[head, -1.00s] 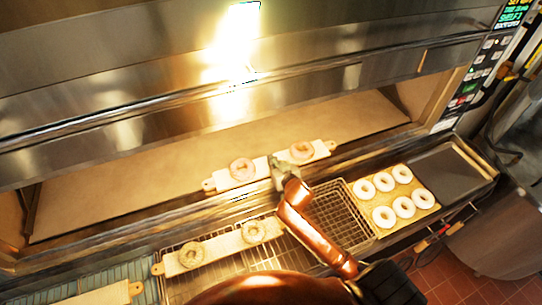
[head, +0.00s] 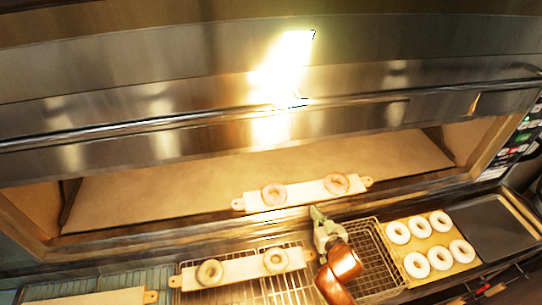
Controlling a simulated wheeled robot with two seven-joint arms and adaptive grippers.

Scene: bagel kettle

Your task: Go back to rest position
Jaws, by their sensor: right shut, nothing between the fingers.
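My right gripper (head: 317,213) is shut and empty. It is in the middle of the lower part of the head view, just in front of a pale board (head: 305,192) at the oven mouth. Two bagels, a left one (head: 274,204) and a right one (head: 337,176), lie on this board. The gripper tip looks slightly apart from the board. My copper-coloured right wrist covers part of the wire basket behind it. My left gripper is not in view.
A second board (head: 237,271) with two bagels lies on a wire rack to the left. An empty wire basket (head: 385,268) stands right of my gripper, then a tray of several pale bagels (head: 419,231) and a dark empty tray (head: 493,229). The open oven deck (head: 200,195) is behind.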

